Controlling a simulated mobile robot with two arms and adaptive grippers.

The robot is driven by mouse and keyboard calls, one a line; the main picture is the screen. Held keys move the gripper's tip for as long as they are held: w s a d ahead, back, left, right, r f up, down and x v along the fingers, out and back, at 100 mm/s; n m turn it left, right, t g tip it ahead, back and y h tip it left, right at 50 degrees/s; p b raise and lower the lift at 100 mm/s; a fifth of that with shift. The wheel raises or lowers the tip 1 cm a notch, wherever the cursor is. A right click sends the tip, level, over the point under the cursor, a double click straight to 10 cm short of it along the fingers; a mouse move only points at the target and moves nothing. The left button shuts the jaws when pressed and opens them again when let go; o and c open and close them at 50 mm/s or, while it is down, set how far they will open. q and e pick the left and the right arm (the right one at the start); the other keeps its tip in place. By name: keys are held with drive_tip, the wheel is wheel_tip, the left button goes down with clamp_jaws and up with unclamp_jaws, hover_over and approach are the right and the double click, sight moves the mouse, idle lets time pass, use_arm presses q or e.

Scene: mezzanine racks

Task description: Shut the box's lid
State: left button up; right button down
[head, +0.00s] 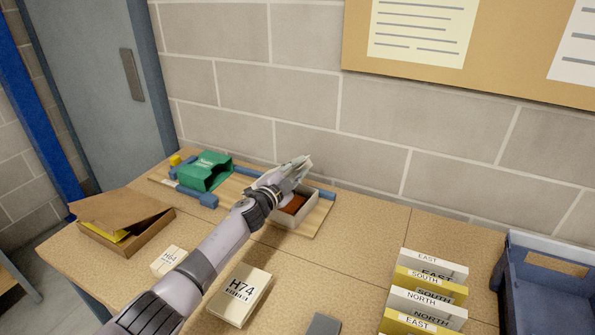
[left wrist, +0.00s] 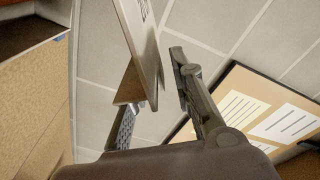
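A grey open-topped box (head: 317,204) with reddish-brown contents stands on a wooden board near the wall. My left gripper (head: 298,168) is above its back side, beside a pale raised panel that looks like its lid; my arm hides part of both. In the left wrist view the pale panel (left wrist: 142,38), with dark marks on it, stands between the two fingers of my left gripper (left wrist: 158,85). A gap shows between the panel and the right finger, so the gripper looks open around it. Contact with the other finger is unclear. My right gripper is not in view.
A brown box (head: 150,226) with a tilted flap holds something yellow at the left. A green box (head: 205,172) lies at the back. White boxes (head: 240,297) stand in front, labelled cards (head: 428,290) and a blue bin (head: 545,300) at right.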

use_arm(q)
drive_tip(key=shift+c, duration=0.2)
clamp_jaws()
idle(0.6)
